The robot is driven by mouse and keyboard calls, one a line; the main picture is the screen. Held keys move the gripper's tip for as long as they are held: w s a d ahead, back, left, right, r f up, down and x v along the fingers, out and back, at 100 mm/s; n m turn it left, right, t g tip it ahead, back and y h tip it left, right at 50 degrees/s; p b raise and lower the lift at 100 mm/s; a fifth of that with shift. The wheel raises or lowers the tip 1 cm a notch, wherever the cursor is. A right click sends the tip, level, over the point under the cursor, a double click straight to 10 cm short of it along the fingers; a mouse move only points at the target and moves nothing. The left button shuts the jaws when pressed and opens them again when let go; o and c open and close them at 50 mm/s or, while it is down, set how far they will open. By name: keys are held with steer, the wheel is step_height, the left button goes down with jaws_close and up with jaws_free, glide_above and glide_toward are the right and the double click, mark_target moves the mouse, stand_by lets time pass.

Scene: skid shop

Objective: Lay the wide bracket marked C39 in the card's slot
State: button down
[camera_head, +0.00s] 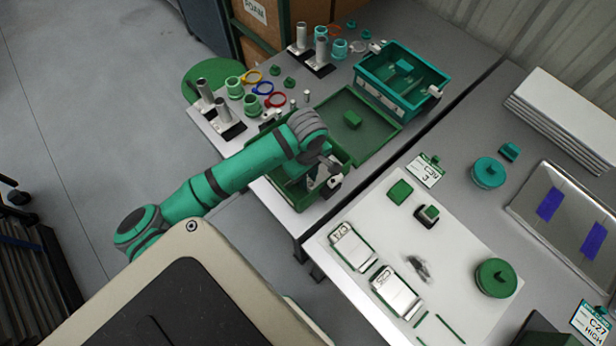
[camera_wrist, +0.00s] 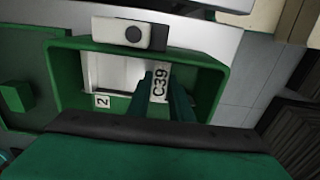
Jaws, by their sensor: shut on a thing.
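The bracket marked C39 (camera_wrist: 160,82) shows in the wrist view as a white label between two dark green upright pieces. It is inside or just above the open green box (camera_wrist: 215,85), whose inner wall carries a label 2. My gripper (camera_head: 326,178) is low over that box (camera_head: 292,197) in the head view and is shut on the bracket. The jaws' contact with it is mostly hidden. A card (camera_head: 426,170) with C3-something and 3 stands on the bench at right; the last character is too small to tell. Its slot is not clear to me.
The box's lid (camera_head: 352,126) lies open behind it. A white mat (camera_head: 450,262) holds two labelled white-topped pieces (camera_head: 352,246) (camera_head: 396,291) and small green parts. A teal bin (camera_head: 402,80) stands at the back. Another card (camera_head: 592,322) reads C27 HIGH.

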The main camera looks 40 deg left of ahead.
steer(key=shift+w+d+f, duration=0.1)
steer(key=shift+w+f, duration=0.2)
steer(key=shift+f, duration=0.25)
stand_by(0.4)
steer(key=shift+s+f, duration=0.1)
steer(key=shift+s, duration=0.2)
stand_by(0.3)
steer(key=c, duration=1.1)
jaws_free()
steer(key=shift+w, duration=0.1)
steer(key=shift+w+r, duration=0.1)
steer(key=shift+r, duration=0.65)
steer(key=shift+s+r, duration=0.2)
steer(key=shift+r, duration=0.8)
step_height(320, 180, up, 8)
steer(key=shift+f, duration=0.25)
